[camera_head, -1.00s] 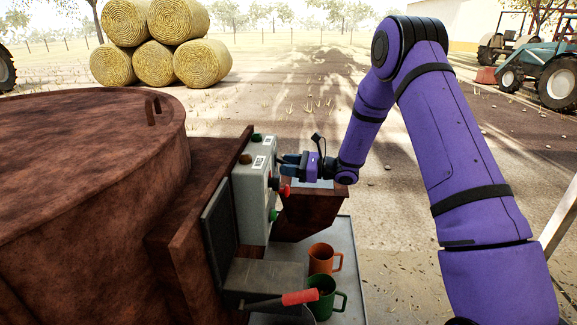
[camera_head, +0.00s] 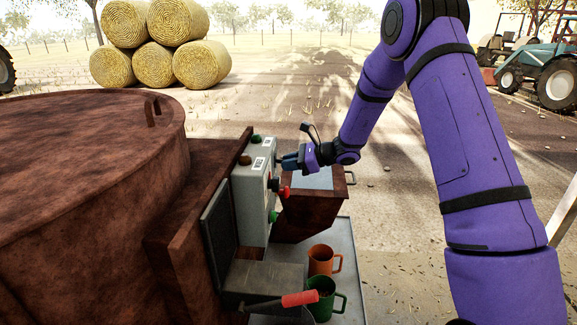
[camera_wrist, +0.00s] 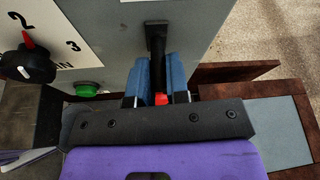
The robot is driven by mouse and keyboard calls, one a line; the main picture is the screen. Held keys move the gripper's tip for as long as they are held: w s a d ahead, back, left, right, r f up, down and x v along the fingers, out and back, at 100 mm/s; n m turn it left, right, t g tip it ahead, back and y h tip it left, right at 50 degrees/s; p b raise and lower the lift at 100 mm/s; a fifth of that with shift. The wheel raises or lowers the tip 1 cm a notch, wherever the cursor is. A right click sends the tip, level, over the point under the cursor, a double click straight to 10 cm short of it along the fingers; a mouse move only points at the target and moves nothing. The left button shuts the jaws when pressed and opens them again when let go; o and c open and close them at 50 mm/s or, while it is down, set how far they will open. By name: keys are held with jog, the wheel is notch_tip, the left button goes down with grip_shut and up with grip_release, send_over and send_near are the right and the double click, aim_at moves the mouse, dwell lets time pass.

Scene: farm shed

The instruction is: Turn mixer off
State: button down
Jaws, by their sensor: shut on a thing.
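The mixer's grey control box (camera_head: 252,195) is fixed beside a large rusty brown drum (camera_head: 80,150) at left in the head view. My gripper (camera_head: 282,161) is at the upper part of the box's right-hand face. In the wrist view, my gripper's blue fingers (camera_wrist: 158,72) are shut on a black handle (camera_wrist: 156,38) standing out from the panel. A small red part (camera_wrist: 160,98) shows between the fingers; I cannot tell what it belongs to. A black knob (camera_wrist: 28,65) with a red pointer near "2" and a green button (camera_wrist: 87,89) are left of the fingers.
Below the box, an orange mug (camera_head: 321,262) and a green mug (camera_head: 322,300) stand on a grey surface. A red-handled tool (camera_head: 300,298) lies close by. Open ground lies behind.

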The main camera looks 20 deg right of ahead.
jog(key=g+h, duration=0.1)
jog(key=h, duration=0.1)
jog(key=r+h, duration=0.1)
jog(key=r+g+h, duration=0.1)
jog(key=h, duration=0.1)
jog(key=shift+w+a+r+g+h, duration=0.1)
jog(key=shift+a+r+g+h, duration=0.1)
jog(key=shift+g+h, duration=0.1)
dwell(0.4)
jog(key=c, duration=1.1)
grip_release()
jog(key=v, duration=1)
jog(key=shift+r, duration=0.3)
jog(key=shift+d, duration=0.15)
